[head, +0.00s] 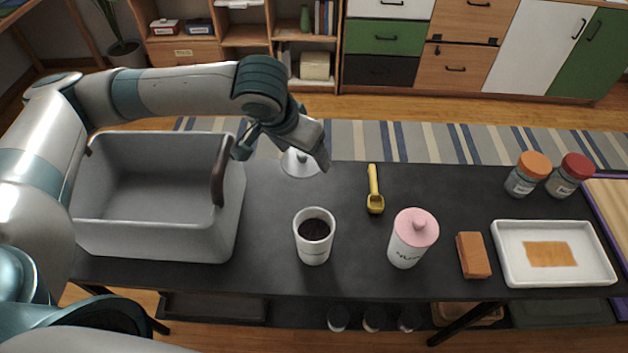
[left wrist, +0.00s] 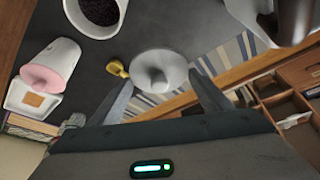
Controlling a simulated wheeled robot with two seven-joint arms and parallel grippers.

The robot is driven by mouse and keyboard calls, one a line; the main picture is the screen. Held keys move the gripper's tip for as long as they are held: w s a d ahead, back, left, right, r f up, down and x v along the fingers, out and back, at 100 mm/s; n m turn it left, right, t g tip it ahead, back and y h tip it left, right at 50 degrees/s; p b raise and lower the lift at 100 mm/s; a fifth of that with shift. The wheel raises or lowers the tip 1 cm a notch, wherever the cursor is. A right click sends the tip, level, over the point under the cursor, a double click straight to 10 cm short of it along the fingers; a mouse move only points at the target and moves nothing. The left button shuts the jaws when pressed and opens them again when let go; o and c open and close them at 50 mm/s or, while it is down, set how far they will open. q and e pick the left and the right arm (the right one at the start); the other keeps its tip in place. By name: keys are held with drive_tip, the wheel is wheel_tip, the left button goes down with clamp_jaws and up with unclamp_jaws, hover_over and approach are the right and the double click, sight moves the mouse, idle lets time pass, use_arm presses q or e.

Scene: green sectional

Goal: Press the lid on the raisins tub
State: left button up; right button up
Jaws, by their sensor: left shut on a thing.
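The raisins tub (head: 313,249) is a white open tub with dark contents, upright near the table's front edge. It also shows at the top of the left wrist view (left wrist: 98,31). The white lid (head: 297,166), a disc with a knob, is at the table's back edge, partly hidden by my left gripper (head: 284,152). In the left wrist view the lid (left wrist: 158,62) lies between the two fingertips of my left gripper (left wrist: 163,82), which is shut on it. I cannot tell whether the lid touches the table. My right gripper is not in view.
A grey bin (head: 150,238) with a brown handle stands just left of the gripper. A yellow scoop (head: 374,190), a pink-lidded tub (head: 408,248), an orange-brown block (head: 473,255), a white tray (head: 510,277) and two jars (head: 528,176) are to the right. The table between lid and tub is clear.

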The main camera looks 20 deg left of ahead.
use_arm(q)
drive_tip(key=s+d+r+m+g+h+p, duration=0.2)
drive_tip(key=s+d+m+p, duration=0.4)
drive_tip(key=s+m+p, duration=0.4)
drive_tip(key=m+g+h+p, duration=0.1)
drive_tip(key=p, duration=0.4)
drive_tip(key=shift+s+m, duration=0.2)
drive_tip(key=shift+m, duration=0.1)
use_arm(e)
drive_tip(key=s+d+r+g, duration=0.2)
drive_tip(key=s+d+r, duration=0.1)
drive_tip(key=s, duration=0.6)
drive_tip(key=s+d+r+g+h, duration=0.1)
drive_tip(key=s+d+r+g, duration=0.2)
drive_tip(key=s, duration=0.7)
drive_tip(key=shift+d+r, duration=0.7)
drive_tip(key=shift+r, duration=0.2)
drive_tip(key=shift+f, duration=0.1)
use_arm(q)
drive_tip(key=shift+f+b, duration=3.05)
drive_tip(key=shift+f, duration=0.25)
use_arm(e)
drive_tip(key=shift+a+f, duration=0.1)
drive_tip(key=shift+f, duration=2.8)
use_arm(q)
drive_tip(key=shift+p, duration=0.5)
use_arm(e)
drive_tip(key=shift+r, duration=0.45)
